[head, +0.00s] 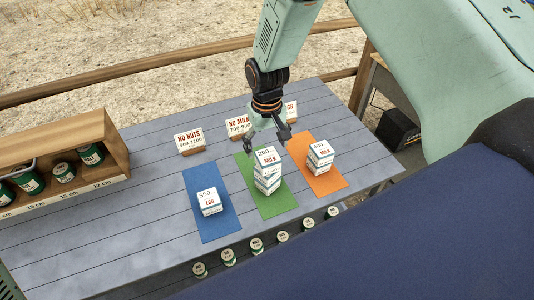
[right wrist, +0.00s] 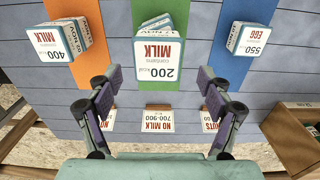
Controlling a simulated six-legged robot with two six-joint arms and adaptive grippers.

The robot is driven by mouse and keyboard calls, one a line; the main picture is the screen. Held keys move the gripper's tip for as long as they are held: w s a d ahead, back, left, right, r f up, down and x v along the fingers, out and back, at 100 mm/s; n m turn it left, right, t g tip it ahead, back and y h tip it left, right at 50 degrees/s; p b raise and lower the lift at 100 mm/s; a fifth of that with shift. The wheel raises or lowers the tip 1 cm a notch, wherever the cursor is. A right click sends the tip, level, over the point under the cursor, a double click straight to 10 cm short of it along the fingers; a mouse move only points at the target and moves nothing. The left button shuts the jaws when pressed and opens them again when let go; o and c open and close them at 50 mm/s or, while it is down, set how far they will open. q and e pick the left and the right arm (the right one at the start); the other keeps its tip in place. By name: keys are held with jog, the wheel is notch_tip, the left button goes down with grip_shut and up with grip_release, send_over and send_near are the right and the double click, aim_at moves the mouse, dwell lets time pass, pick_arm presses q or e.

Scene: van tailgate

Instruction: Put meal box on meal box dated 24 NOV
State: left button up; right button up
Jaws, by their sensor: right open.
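My right gripper (head: 268,143) hangs at the back of the green mat, just behind and above a stack of white meal boxes (head: 267,170) whose top reads 200 MILK. In the right wrist view its open fingers (right wrist: 158,80) stand apart with nothing between them, and the 200 MILK box (right wrist: 158,52) lies just ahead. A shorter stack reading 400 MILK (head: 320,155) is on the orange mat. A single box reading EGG (head: 209,201) is on the blue mat. Some side labels end in NOV; I cannot read 24 NOV on any box. My left gripper is not in view.
Signs, including NO NUTS (head: 190,141) and NO MILK (head: 238,126), stand behind the mats. A wooden rack (head: 62,150) with green cans is at the left. Several cans line the table's front edge. The grey table (head: 110,235) is clear left of the blue mat (head: 217,227).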

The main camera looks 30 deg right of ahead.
aim_at(268, 157)
notch_tip(268, 157, up, 8)
jog(key=shift+f, duration=0.2)
jog(key=shift+s+d+f, duration=0.1)
jog(key=shift+d+f, duration=0.05)
jog(key=shift+f, duration=4.75)
